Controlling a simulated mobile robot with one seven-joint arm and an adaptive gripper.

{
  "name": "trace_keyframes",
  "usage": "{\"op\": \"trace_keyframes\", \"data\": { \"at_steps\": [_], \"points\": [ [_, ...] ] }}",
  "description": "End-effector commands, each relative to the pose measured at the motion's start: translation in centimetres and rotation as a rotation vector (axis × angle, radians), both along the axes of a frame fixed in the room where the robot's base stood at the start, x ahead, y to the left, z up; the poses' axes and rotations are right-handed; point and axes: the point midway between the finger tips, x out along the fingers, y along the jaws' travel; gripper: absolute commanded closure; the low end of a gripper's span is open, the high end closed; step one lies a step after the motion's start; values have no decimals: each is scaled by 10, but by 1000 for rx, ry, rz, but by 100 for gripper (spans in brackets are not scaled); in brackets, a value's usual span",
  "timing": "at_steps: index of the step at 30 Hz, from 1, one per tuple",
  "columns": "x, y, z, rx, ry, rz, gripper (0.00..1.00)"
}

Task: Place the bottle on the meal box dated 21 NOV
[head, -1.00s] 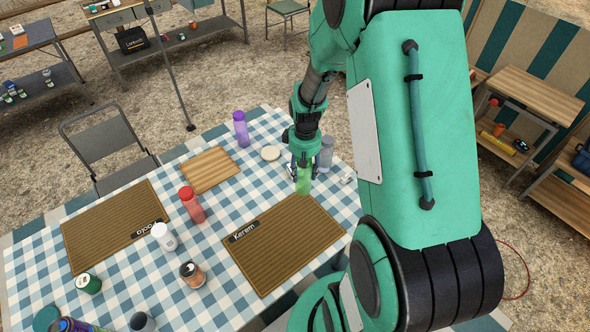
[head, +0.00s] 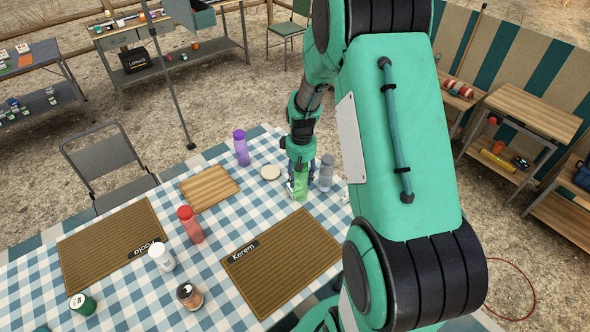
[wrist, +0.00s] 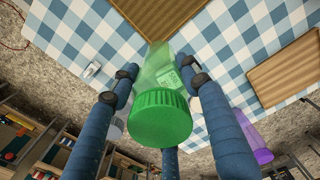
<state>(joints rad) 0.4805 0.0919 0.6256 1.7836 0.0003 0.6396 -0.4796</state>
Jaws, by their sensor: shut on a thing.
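My gripper (head: 300,170) points down over the far part of the checked table (head: 225,270). Its fingers are shut around a green translucent bottle (head: 300,185), held upright or nearly so. In the wrist view the bottle's green ridged cap (wrist: 160,118) sits between the blue fingers, with a small pale label (wrist: 172,80) below it, too small to read. I cannot tell whether the bottle's base touches the table. I see no meal box and no 21 NOV date in these views.
A grey bottle (head: 326,173) stands just right of my gripper. A purple bottle (head: 241,148), a round pale disc (head: 270,172), a wooden board (head: 208,187) and a red bottle (head: 190,225) lie leftward. The Kerem mat (head: 282,262) is in front, bare.

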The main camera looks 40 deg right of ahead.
Motion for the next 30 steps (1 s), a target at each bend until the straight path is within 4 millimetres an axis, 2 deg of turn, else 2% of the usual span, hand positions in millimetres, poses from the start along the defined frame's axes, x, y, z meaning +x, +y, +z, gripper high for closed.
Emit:
{"op": "trace_keyframes", "data": {
  "at_steps": [6,13,18,30],
  "points": [
    [38,-18,-6,0,0,0,81],
    [68,-33,-9,-1,-1,0,81],
    [77,-38,-9,0,-1,0,81],
    [79,-39,-9,0,0,0,81]
  ]
}}
